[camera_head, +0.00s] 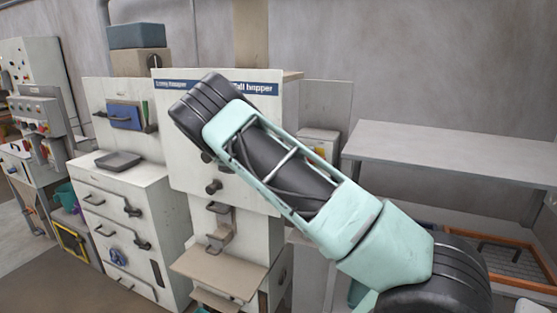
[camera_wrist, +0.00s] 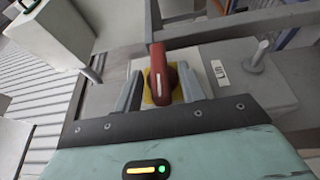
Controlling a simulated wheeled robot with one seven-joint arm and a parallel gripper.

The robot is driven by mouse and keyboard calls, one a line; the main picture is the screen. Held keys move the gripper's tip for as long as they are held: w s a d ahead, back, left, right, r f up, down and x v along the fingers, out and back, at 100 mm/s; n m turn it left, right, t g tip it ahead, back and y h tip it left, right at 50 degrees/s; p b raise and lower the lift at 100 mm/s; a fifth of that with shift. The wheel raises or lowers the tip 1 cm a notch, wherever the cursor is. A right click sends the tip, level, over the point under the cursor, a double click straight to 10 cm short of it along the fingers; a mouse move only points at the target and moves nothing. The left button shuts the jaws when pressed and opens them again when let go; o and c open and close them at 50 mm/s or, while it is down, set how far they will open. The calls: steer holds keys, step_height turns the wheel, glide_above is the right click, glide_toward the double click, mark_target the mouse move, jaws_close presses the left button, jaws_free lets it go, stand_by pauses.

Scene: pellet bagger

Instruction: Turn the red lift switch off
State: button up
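The red switch (camera_wrist: 159,72) shows in the wrist view as a red lever handle on a yellow plate (camera_wrist: 174,97). My gripper (camera_wrist: 160,76) is open, with one grey finger on each side of the red handle. A gap shows between the left finger and the handle; the right finger is close to it, and I cannot tell whether they touch. In the head view my arm crosses in front of the hopper panel (camera_head: 180,155), and neither the red switch nor my gripper can be made out there.
A small white label (camera_wrist: 218,70) and a grey toggle lever (camera_wrist: 257,57) sit right of the switch. A grey bar runs just behind it. In the head view, a drawer cabinet (camera_head: 165,215) stands left and a grey table (camera_head: 455,150) right.

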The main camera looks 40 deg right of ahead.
steer(key=b+v, duration=0.5)
steer(key=v, duration=1.1)
steer(key=shift+w+a, duration=0.25)
steer(key=shift+a, duration=0.05)
steer(key=s+a+f+n+t+y+b, duration=0.1)
steer(key=s+a+f+n+t+y, duration=0.4)
steer(key=a, duration=0.4)
steer(key=s+a+f+n+t+y, duration=0.35)
steer(key=s+a+n, duration=0.25)
steer(key=s+a, duration=0.2)
steer(key=s+a+n+t+y, duration=0.1)
steer(key=s+a+n, duration=0.1)
steer(key=s+a, duration=0.3)
steer(key=s+a+f+n+t+y, duration=0.1)
steer(key=s+a, duration=0.3)
steer(key=s, duration=0.6)
steer(key=s+a+n+t+y, duration=0.2)
steer(key=s+a, duration=0.3)
steer(key=s, duration=0.3)
steer(key=shift+s+a+f+n+y+b, duration=0.3)
steer(key=shift+f+n+y+b, duration=0.1)
steer(key=shift+y, duration=0.05)
